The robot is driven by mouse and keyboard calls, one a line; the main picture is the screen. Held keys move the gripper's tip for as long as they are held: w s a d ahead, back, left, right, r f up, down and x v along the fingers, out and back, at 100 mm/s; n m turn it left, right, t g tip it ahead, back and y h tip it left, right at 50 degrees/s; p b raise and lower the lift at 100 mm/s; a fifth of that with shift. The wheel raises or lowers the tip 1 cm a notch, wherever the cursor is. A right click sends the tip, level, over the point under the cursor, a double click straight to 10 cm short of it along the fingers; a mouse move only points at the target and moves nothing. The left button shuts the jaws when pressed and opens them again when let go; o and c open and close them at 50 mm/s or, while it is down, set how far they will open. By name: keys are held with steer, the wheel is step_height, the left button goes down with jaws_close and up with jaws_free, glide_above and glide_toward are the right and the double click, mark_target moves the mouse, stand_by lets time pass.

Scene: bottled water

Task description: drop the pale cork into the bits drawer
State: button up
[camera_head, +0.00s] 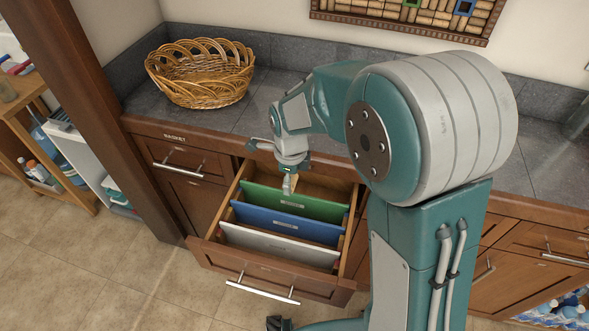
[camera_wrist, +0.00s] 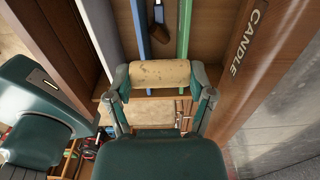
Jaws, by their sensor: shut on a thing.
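My gripper (camera_wrist: 160,78) is shut on the pale cork (camera_wrist: 160,73), which lies crosswise between its two fingers. In the head view my gripper (camera_head: 289,184) points down over the open drawer (camera_head: 255,272), near the green divider. The cork appears above the drawer's contents and clear of its walls. The drawer holds a green divider (camera_head: 295,202), a blue divider (camera_head: 285,224) and a white divider (camera_head: 275,244). No "bits" label is readable; the wooden edge beside the drawer reads CANDLE (camera_wrist: 246,42) in the wrist view. The drawer floor is partly hidden by the dividers and gripper.
A wicker basket (camera_head: 200,75) stands on the grey counter (camera_head: 240,115). A shut drawer (camera_head: 180,160) labelled BASKET is left of the open one. A small brown item (camera_wrist: 159,34) lies between the blue and green dividers.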

steer(key=f, duration=0.4)
steer(key=d+f, duration=0.1)
steer(key=f, duration=0.1)
steer(key=o, duration=0.6)
steer(key=shift+d, duration=0.4)
steer(key=shift+o, duration=0.2)
step_height(320, 180, up, 12)
glide_above(293, 179)
steer(key=shift+a+f, duration=0.1)
steer(key=shift+f, duration=0.1)
steer(key=shift+r, duration=0.1)
